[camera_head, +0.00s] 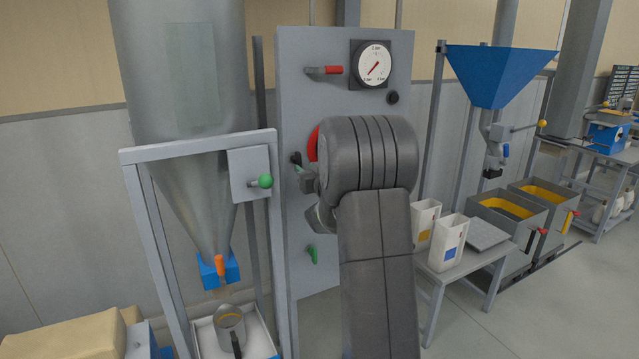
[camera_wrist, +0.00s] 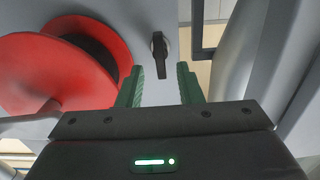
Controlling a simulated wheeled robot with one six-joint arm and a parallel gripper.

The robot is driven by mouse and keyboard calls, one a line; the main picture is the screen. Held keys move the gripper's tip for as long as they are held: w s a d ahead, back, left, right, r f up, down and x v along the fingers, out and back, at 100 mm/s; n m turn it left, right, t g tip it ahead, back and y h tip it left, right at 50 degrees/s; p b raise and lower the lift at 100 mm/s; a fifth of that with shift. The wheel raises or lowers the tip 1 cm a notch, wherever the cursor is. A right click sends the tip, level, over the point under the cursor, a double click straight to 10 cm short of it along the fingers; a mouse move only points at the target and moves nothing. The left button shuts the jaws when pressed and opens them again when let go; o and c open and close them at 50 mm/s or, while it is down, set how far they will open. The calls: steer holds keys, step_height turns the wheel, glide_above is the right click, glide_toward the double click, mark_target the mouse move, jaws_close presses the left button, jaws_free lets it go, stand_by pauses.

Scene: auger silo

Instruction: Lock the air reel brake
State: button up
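The red air reel (camera_wrist: 75,62) fills the left of the wrist view, mounted on a grey panel. In the head view only a red edge of it (camera_head: 313,144) shows behind my arm. A small black lever (camera_wrist: 158,56), probably the reel brake, sits on the panel beside the reel; it also shows in the head view (camera_head: 296,160). My gripper (camera_wrist: 160,85) is open, its green fingers apart and empty. The lever lies ahead, in line with the gap between the fingertips; contact cannot be told. In the head view my arm hides most of the gripper.
The grey panel (camera_head: 340,90) also carries a red-handled valve (camera_head: 326,70), a round gauge (camera_head: 373,65) and a green lever (camera_head: 312,255). A silo frame (camera_head: 200,146) with a green-knobbed box (camera_head: 250,172) stands close left. A table with white containers (camera_head: 450,242) stands right.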

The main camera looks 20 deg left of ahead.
mark_target(300, 164)
steer(key=b+v, duration=0.1)
steer(key=v, duration=0.9)
steer(key=shift+s, duration=0.1)
steer(key=p+x, duration=0.2)
steer(key=x, duration=1.2)
steer(key=shift+d, duration=0.1)
